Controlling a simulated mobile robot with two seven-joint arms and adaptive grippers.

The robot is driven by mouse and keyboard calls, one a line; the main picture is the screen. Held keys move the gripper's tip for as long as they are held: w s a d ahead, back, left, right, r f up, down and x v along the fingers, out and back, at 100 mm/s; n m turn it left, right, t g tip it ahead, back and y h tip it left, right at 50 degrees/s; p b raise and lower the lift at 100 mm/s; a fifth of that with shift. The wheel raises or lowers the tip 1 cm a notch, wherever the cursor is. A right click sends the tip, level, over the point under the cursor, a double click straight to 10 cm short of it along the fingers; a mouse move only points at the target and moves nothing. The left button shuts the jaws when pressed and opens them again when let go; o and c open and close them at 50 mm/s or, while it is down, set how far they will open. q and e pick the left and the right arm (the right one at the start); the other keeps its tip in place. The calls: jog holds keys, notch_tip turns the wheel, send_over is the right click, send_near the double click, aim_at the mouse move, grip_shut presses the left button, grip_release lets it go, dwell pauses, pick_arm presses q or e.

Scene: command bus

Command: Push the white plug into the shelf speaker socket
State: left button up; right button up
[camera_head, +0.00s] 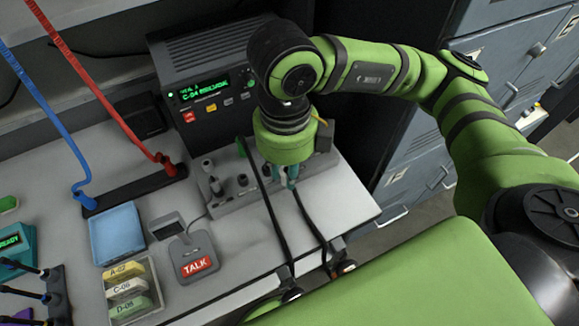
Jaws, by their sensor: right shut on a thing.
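My right gripper (280,174) points down over a grey socket block (232,192) in front of the radio unit. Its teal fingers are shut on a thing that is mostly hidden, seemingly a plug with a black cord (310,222). I cannot make out its white colour or whether its tip touches a socket. Several dark round fittings stand on the block to the left of my fingers. The shelf speaker socket cannot be told apart here, and part of the block is hidden by my gripper. My left gripper is not in view.
A radio unit (205,75) with a green display stands behind the block. A TALK switch (193,262), a blue pad (117,235) and a tray of labelled cards (130,292) lie to the left. Red and blue cables rise from a black strip (130,188). Blue lockers (420,165) stand at right.

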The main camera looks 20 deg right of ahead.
jog(key=w+d+r+m+p, duration=0.1)
jog(key=w+m+p, duration=0.2)
jog(key=w+p, duration=0.5)
jog(key=w+d+f+m+p, duration=0.2)
jog(key=w+d+f+p, duration=0.1)
jog(key=d, duration=0.2)
jog(key=shift+f+m, duration=0.3)
jog(key=shift+f, duration=0.05)
jog(key=shift+f+b, duration=2.15)
jog(key=shift+f, duration=0.9)
jog(key=shift+f+b, duration=0.15)
jog(key=shift+b, duration=0.25)
jog(key=shift+f+b, duration=1.1)
jog(key=shift+b, duration=0.05)
jog(key=o, duration=1)
